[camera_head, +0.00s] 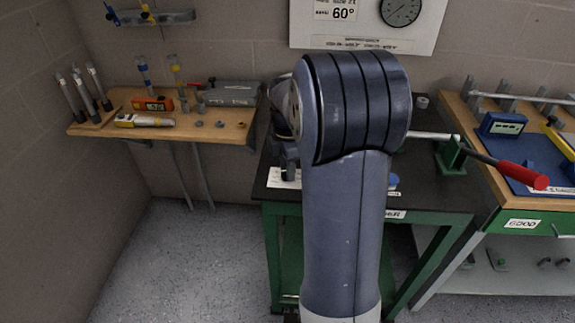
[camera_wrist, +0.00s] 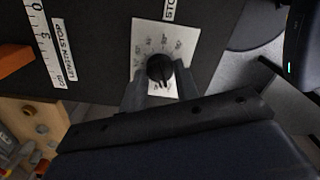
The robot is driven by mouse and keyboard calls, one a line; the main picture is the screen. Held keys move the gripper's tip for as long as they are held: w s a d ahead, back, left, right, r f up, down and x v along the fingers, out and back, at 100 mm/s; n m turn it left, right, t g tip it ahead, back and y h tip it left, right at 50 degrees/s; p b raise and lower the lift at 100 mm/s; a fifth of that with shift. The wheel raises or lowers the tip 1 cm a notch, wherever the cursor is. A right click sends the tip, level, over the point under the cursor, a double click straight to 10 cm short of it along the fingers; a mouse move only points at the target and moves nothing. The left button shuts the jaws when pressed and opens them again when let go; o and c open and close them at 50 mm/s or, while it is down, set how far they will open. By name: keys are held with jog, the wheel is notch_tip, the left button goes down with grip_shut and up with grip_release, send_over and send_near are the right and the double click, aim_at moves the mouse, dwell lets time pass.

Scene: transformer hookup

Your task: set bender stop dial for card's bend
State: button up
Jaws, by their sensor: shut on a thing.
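The stop dial's black knob (camera_wrist: 160,69) stands on a white printed plate (camera_wrist: 178,40) in the wrist view. My gripper (camera_wrist: 160,80) is shut on the knob, one finger at each side. The dial's small numbers are too blurred to read. A card (camera_head: 342,10) on the wall board shows a 60° angle. A green block (camera_head: 452,156) on the bench carries a lever with a red handle (camera_head: 522,177).
A length-stop scale (camera_wrist: 50,45) lies left of the dial, near an orange block (camera_wrist: 14,59). A wooden shelf (camera_head: 205,128) with tools is at left. A wooden-topped bench (camera_head: 482,118) with a blue mat is at right.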

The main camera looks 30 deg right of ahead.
jog(key=m+p, duration=0.1)
jog(key=m, duration=0.3)
jog(key=shift+r+p, duration=0.1)
jog(key=shift+p, duration=0.3)
jog(key=m+p, duration=0.1)
jog(key=m, duration=0.3)
jog(key=shift+m, duration=0.3)
jog(key=m+p, duration=0.1)
jog(key=m, duration=0.3)
jog(key=shift+m+p, duration=0.3)
jog(key=shift+p, duration=0.05)
jog(key=m, duration=0.4)
jog(key=shift+p, duration=0.4)
jog(key=m, duration=0.5)
jog(key=shift+p, duration=0.3)
jog(key=m, duration=0.4)
jog(key=shift+m, duration=0.3)
jog(key=m, duration=0.4)
jog(key=shift+p, duration=0.4)
jog(key=shift+m, duration=2.1)
